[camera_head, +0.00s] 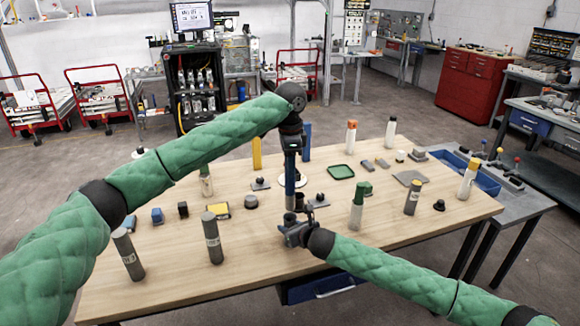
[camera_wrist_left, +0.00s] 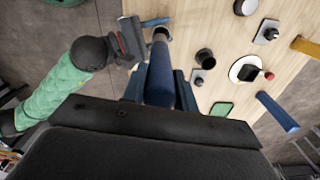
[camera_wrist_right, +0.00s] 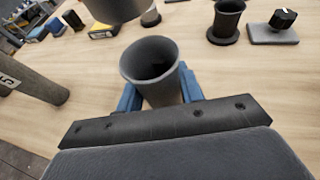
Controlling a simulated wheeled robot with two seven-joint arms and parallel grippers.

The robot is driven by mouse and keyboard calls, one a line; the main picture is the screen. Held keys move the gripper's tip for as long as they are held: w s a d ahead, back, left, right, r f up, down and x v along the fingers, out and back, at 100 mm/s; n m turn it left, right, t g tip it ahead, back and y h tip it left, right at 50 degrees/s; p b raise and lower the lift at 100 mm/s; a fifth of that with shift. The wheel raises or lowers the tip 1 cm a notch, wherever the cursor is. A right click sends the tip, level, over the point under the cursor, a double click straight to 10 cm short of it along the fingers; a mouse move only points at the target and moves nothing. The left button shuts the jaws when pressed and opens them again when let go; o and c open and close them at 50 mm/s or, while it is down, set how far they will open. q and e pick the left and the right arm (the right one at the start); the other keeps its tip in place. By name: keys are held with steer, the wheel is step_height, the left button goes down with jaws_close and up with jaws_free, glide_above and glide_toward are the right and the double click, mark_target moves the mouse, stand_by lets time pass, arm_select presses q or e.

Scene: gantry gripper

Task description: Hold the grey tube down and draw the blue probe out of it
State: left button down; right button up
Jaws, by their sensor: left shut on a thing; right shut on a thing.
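The blue probe (camera_head: 290,180) hangs upright from my left gripper (camera_head: 291,148), which is shut on its upper part. In the left wrist view the probe (camera_wrist_left: 160,82) runs between the blue fingers toward the tube. The grey tube (camera_head: 290,219) stands on the table, with my right gripper (camera_head: 291,230) shut around it. In the right wrist view the tube (camera_wrist_right: 156,80) shows an open, dark mouth with nothing in it. A dark grey cylinder end (camera_wrist_right: 116,8), apparently the probe's lower end, is above the mouth and apart from it.
Several grey tubes (camera_head: 212,238) and capped bottles stand around on the wooden table (camera_head: 180,285). A short dark cup (camera_wrist_right: 228,20) and a knobbed block (camera_wrist_right: 275,30) are close behind the tube. A yellow bar (camera_head: 256,153) and another blue bar (camera_head: 306,141) stand further back.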

steer(key=o, duration=1.1)
steer(key=shift+c, duration=0.2)
steer(key=v, duration=1.2)
